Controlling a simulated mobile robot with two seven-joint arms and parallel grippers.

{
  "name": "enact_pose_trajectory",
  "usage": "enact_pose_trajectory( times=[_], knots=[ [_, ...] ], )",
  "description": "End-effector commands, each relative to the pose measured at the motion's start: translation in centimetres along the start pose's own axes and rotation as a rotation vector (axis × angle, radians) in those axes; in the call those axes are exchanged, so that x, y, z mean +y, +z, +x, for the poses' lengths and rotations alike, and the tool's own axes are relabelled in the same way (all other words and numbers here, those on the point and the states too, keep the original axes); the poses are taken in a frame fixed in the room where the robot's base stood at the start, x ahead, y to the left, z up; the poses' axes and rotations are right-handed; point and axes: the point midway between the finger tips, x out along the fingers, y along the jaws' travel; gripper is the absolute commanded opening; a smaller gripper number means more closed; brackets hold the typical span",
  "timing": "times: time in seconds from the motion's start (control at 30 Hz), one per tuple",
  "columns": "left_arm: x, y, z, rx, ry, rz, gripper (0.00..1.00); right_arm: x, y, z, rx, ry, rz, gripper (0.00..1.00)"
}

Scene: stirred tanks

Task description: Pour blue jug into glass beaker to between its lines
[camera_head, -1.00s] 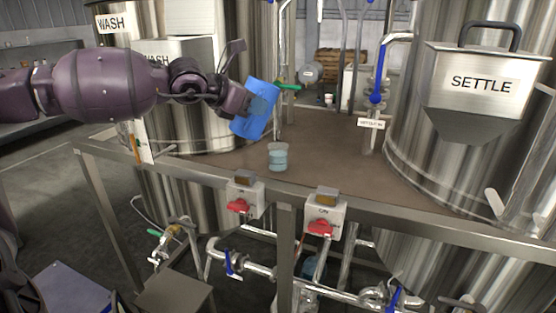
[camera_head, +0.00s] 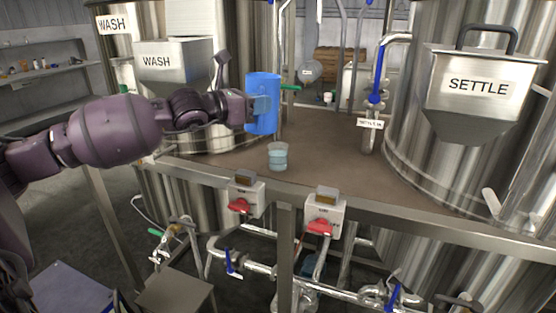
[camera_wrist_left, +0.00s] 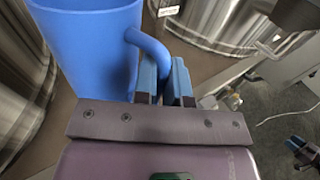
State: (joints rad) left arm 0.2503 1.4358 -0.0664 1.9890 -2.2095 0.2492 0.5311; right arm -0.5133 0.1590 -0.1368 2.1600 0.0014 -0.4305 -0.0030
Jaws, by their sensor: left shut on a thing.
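The blue jug (camera_head: 262,97) is upright, a little behind and left of the glass beaker. My left gripper (camera_head: 259,105) is shut on its handle. In the left wrist view the jug (camera_wrist_left: 88,50) is at upper left, and the gripper's blue fingers (camera_wrist_left: 165,82) close on its handle. The jug's inside is not visible. The glass beaker (camera_head: 278,157) stands upright on the brown deck near its front edge, with pale blue liquid in it. Its lines are too small to read.
The brown deck (camera_head: 330,160) has free room right of the beaker. A WASH tank (camera_head: 205,140) stands left, and a SETTLE tank (camera_head: 430,150) right. Two boxes with red switches (camera_head: 240,205) (camera_head: 320,227) hang on the front rail. A blue-handled valve (camera_head: 376,90) stands behind.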

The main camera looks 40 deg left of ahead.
Motion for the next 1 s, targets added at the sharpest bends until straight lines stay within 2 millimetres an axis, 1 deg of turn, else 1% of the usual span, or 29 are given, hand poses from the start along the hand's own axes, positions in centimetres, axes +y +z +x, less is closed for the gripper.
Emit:
enact_pose_trajectory(
  times=[0.13,0.47,1.0],
  knots=[
    [0.1,0.1,0.0,-0.03,0.003,-0.004,0.0,0.0,0.1,0.0,-0.001,0.0,0.0,0.43],
    [0.1,0.4,0.0,-0.032,0.003,-0.003,0.0,0.0,0.0,0.0,0.0,0.0,0.0,0.43],
    [0.1,3.8,-0.3,-0.034,0.003,-0.002,0.0,0.2,-1.9,-0.5,0.021,0.003,0.0,0.43]
  ],
)
